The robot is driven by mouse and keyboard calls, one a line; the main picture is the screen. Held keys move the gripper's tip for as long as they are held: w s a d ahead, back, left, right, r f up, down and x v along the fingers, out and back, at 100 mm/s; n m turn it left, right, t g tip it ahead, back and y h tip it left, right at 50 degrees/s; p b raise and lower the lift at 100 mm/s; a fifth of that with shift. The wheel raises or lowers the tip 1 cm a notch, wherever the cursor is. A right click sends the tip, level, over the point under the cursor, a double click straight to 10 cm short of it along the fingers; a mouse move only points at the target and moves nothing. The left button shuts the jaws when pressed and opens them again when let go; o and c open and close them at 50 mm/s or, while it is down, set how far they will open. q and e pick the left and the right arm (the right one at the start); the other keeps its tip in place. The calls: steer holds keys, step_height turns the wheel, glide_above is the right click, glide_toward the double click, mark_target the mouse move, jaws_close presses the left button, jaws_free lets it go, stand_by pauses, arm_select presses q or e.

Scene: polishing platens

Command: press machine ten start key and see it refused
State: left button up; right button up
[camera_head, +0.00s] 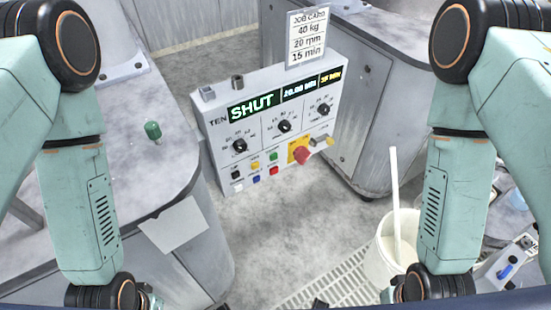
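The machine ten control panel (262,122) stands in the middle, marked TEN. Below are three black dials and small keys in black, yellow, green, white, blue and red. The green key (273,156) is in the upper row; its label is too small to read, so I cannot confirm which key is start. A red mushroom button (301,156) sits on a yellow plate at the right.
A job card (307,37) above the panel reads 40 kg, 20 rpm, 15 min. A green-capped object (153,131) stands on the grey left cabinet top (130,180). A white bucket (380,262) with a stick stands at lower right, beside a floor grate (325,291).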

jaws_close()
stand_by(1.4)
